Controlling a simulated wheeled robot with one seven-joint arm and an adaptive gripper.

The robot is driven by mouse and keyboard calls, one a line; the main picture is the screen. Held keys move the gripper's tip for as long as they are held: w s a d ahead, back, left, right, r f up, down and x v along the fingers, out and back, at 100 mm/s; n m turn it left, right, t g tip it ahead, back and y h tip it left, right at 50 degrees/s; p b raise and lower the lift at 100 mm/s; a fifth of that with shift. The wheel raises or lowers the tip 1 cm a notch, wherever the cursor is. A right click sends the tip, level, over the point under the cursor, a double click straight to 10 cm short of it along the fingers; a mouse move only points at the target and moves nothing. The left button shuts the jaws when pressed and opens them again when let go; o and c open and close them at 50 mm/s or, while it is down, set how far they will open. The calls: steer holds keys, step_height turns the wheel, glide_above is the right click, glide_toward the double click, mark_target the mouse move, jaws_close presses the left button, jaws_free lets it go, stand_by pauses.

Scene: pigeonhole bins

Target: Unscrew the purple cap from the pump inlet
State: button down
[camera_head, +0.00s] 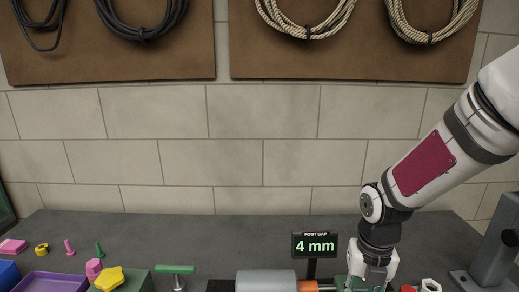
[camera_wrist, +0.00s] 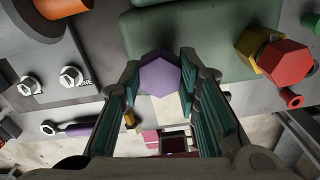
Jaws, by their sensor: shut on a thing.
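The purple hexagonal cap (camera_wrist: 157,74) is in the upper middle of the wrist view, against the green pump body (camera_wrist: 200,35). My gripper (camera_wrist: 160,84) has its two teal-padded fingers on either side of the cap, shut on it. In the head view my wrist (camera_head: 372,262) points down at the bottom edge, beside the orange coupling (camera_head: 307,286) and the grey cylinder (camera_head: 265,281). The cap and fingertips are hidden there.
A sign reading "FOOT GAP 4 mm" (camera_head: 314,245) stands left of my wrist. Red and yellow hex fittings (camera_wrist: 272,56) sit right of the cap. A green T-handle (camera_head: 176,269), purple tray (camera_head: 50,283) and small coloured parts lie left on the bench. A grey post (camera_head: 497,245) stands right.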

steer(key=shift+r+p, duration=0.4)
steer(key=shift+r+p, duration=1.9)
steer(key=shift+p, duration=0.05)
